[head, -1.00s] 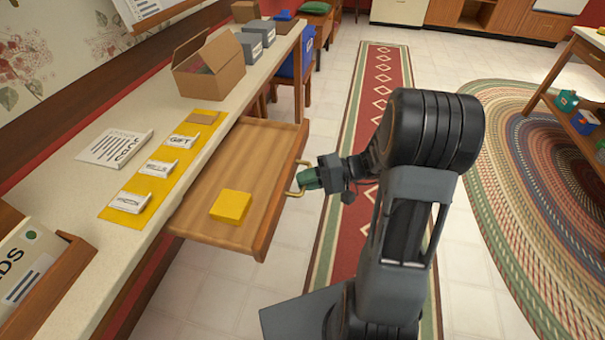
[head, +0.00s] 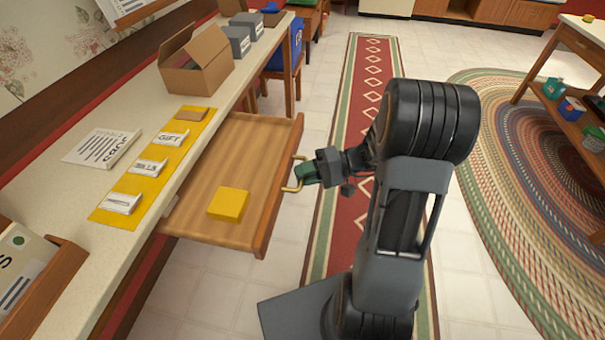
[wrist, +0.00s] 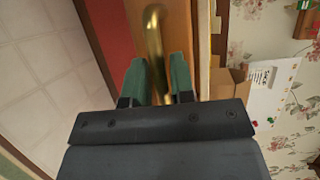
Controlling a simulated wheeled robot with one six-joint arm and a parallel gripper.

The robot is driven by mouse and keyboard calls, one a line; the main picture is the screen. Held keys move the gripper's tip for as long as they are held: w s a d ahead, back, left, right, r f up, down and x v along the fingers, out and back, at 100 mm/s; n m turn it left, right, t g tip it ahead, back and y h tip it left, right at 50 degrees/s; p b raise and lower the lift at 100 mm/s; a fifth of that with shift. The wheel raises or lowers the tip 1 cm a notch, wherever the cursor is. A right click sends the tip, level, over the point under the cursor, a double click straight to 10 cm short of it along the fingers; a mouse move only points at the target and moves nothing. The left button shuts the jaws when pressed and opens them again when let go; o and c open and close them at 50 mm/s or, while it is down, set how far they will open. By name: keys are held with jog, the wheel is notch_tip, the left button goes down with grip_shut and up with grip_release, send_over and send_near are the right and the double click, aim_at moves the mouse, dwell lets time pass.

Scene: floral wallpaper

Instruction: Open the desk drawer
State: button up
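The desk drawer (head: 222,162) is pulled well out from under the pale desk top (head: 52,205). A yellow block (head: 228,203) lies inside it near the front. A brass handle (head: 290,188) is on the drawer front; it also shows in the wrist view (wrist: 154,32). My gripper (head: 300,175) is at the handle, outside the drawer front. Exact finger contact is partly hidden.
On the desk are an open cardboard box (head: 197,66), a yellow mat (head: 107,210) with several packets, a paper (head: 102,148) and grey boxes (head: 236,40). A red runner (head: 350,150) covers the floor beyond the drawer. A shelf unit (head: 560,95) stands at right.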

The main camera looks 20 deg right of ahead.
jog(key=p+v, duration=0.1)
jog(key=v, duration=1.2)
jog(key=shift+d+p, duration=0.25)
jog(key=shift+p, duration=0.1)
notch_tip(320, 180, down, 4)
jog(key=s+m+h, duration=0.2)
jog(key=m+h, duration=0.1)
jog(key=m, duration=0.1)
jog(key=s+a+r+g+h+p, duration=0.3)
jog(key=r+h+p, duration=0.2)
jog(key=h+p, duration=0.1)
jog(key=s+a+r+n+t+h+p, duration=0.1)
jog(key=a+r+n+t+h+p, duration=0.1)
jog(key=a+r+p, duration=0.3)
jog(key=s+a+r+n+t+h+p, duration=0.1)
jog(key=a+r+n+h+p, duration=0.3)
jog(key=r+p, duration=0.6)
notch_tip(320, 180, up, 10)
jog(key=shift+a+f+n+t+h+p, duration=0.1)
jog(key=shift+a+n+t+h+p, duration=0.25)
jog(key=shift+a+t, duration=0.4)
